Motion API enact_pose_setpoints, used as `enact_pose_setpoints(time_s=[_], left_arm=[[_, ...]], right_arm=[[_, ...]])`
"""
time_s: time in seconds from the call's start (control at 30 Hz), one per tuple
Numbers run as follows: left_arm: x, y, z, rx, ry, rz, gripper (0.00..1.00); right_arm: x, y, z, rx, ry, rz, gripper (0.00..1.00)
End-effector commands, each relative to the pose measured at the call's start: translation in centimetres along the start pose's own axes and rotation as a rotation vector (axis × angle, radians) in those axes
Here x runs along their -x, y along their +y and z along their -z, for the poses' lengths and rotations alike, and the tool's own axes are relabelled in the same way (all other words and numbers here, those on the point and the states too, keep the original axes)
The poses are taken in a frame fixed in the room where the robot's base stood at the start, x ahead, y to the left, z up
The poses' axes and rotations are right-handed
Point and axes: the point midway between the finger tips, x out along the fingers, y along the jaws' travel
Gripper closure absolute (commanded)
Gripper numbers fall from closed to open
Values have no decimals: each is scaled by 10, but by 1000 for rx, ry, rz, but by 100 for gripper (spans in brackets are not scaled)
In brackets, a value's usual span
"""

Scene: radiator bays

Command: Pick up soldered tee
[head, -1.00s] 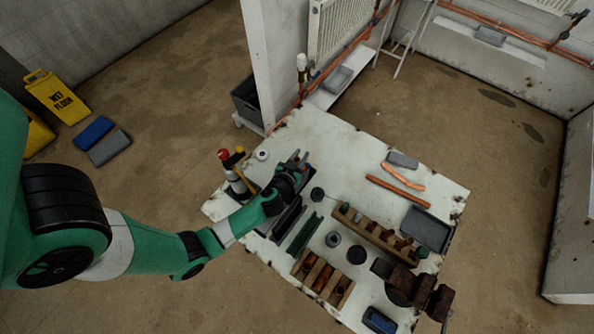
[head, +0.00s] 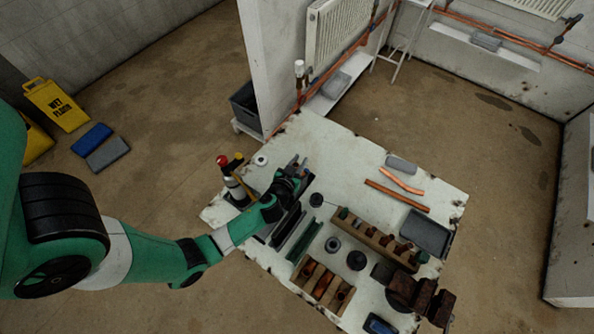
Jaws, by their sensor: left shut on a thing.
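My left gripper (head: 298,167) is over the left part of the white workbench (head: 340,150), beside the dark trays. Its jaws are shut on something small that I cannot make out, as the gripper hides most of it. I cannot tell whether it is the soldered tee. Several copper-brown fittings sit in the wooden rack (head: 375,236) and in the wooden block (head: 322,282) at the front. My right gripper is not in view.
A torch and bottle group (head: 232,180) stands close left of my left gripper. Copper pipes (head: 397,195), a grey tray (head: 427,233) and a rusty vise (head: 418,296) lie to the right. The bench's back middle is clear.

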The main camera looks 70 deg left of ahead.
Motion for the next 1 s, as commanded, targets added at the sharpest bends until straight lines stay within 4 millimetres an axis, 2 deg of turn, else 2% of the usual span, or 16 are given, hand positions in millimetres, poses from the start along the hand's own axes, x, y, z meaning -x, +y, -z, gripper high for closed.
enact_pose_setpoints(time_s=[0.17, 0.33, 0.57, 0.7, 0.8, 0.83, 0.87, 1.0], left_arm=[[3, 0, 9, 1, 2, 1, 100], [14, 0, 34, 3, 3, -1, 100], [80, -7, 66, 0, 2, -5, 100], [125, -14, 63, -5, -2, -7, 100], [151, -18, 64, -6, -2, -7, 100], [157, -20, 65, -4, -1, -7, 100], [164, -20, 72, -7, -5, -3, 100], [176, -23, 71, -4, -3, -1, 100]], right_arm=[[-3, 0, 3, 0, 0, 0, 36], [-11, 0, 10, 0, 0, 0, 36], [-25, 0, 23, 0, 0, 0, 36], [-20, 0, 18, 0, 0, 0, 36], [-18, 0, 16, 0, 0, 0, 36], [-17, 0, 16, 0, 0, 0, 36], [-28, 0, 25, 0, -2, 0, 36], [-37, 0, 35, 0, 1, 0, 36]])
